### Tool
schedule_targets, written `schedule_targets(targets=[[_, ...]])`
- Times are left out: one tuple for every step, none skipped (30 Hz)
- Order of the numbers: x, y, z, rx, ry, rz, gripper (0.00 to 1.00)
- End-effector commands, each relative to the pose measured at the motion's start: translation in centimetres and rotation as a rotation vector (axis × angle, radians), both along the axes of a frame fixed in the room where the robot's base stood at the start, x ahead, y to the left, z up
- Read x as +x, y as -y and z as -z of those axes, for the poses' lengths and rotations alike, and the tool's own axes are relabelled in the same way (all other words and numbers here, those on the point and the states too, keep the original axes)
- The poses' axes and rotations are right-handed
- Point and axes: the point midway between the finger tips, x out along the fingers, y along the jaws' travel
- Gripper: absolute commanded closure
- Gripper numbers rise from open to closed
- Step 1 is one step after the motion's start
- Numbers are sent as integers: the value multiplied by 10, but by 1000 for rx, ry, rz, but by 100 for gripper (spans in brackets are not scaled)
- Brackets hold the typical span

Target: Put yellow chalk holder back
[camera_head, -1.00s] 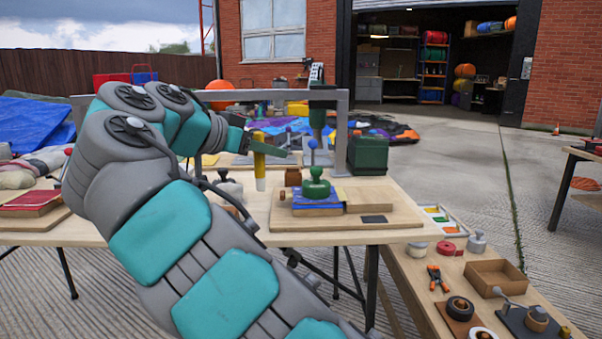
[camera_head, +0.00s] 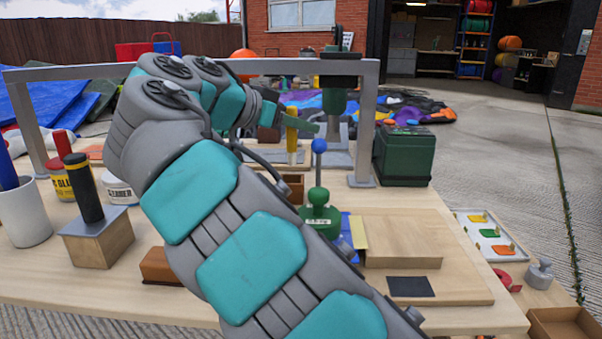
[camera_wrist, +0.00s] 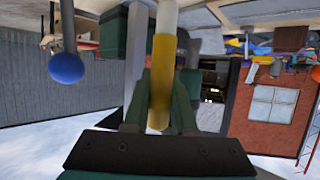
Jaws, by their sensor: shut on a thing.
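The yellow chalk holder (camera_head: 292,140) is upright in my gripper (camera_head: 298,123), above the table and in front of the grey metal frame. In the wrist view the holder (camera_wrist: 162,70) runs between the two dark green fingers of my gripper (camera_wrist: 161,100), which are shut on it. Its far end there is pale. A small brown open-topped block (camera_head: 291,188) stands on the table below the holder. My own arm covers much of the table's middle.
A green stamp with a blue-knobbed handle (camera_head: 319,205) stands near the wooden board (camera_head: 450,285). A dark green box (camera_head: 404,155) is at the back right. At left are a white cup (camera_head: 23,212), a wooden block with a black stick (camera_head: 97,238) and pots.

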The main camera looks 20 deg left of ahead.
Motion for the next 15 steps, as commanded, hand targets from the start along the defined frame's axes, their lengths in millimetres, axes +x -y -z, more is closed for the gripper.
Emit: schedule_targets(targets=[[-1, 1, 8, -5, 0, 3, 100], [-1, 0, 11, -5, 2, 1, 100], [-1, 0, 15, -3, 4, 0, 100], [-1, 0, 18, -2, 3, 1, 100], [-1, 1, 22, -3, 1, 2, 100], [-1, 2, 26, -3, 0, 3, 100], [0, 1, 29, -3, 0, 3, 100], [0, 0, 30, -2, 1, 1, 100], [0, 0, 33, -2, 1, -1, 100], [0, -1, 34, -1, 2, -2, 100], [0, -1, 35, -1, 2, -2, 100], [0, -1, 36, -1, 2, -2, 100], [0, -1, 37, -1, 2, -2, 100], [0, -1, 37, -1, 1, -2, 100], [0, -1, 39, -1, 1, -1, 100]])
